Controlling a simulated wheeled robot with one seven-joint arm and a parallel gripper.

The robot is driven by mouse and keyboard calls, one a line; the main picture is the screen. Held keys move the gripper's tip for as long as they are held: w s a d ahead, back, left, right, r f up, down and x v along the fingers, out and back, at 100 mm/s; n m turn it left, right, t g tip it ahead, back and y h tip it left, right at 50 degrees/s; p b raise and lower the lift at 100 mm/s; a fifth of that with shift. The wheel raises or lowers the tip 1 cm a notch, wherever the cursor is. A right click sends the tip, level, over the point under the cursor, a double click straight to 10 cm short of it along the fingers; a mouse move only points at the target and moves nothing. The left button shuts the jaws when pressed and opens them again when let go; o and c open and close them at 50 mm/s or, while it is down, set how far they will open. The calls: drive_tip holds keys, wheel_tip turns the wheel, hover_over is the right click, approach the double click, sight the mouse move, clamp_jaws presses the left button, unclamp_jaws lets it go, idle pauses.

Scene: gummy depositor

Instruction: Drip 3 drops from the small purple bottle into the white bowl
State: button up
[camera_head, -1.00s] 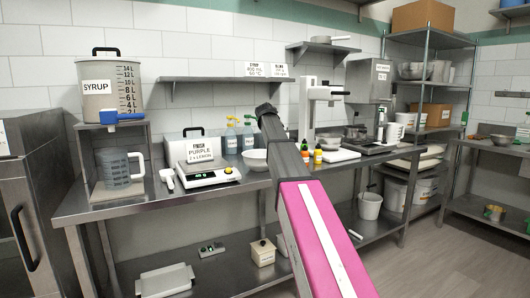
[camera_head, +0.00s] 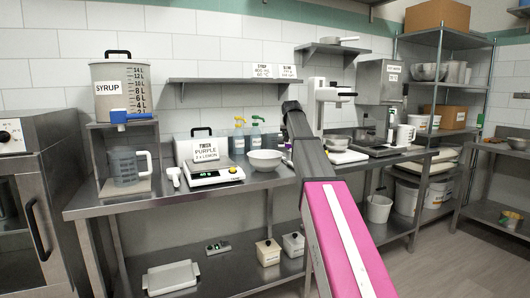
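The white bowl (camera_head: 265,160) stands upright on the steel counter, right of the scale. A small purplish thing (camera_head: 288,149) shows just left of my arm, beside the bowl; it may be the small purple bottle, but it is mostly hidden. My pink and dark arm rises from the bottom right, its dark upper end just above and right of the bowl. My gripper's fingers do not show; they are out of sight beyond the arm.
The scale (camera_head: 215,173) with a lit display stands on the counter (camera_head: 150,200) left of the bowl. Two spray bottles (camera_head: 247,140) stand behind. The syrup tank (camera_head: 120,88) and jug (camera_head: 126,166) are at left. A white machine (camera_head: 322,105) is right of my arm's end.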

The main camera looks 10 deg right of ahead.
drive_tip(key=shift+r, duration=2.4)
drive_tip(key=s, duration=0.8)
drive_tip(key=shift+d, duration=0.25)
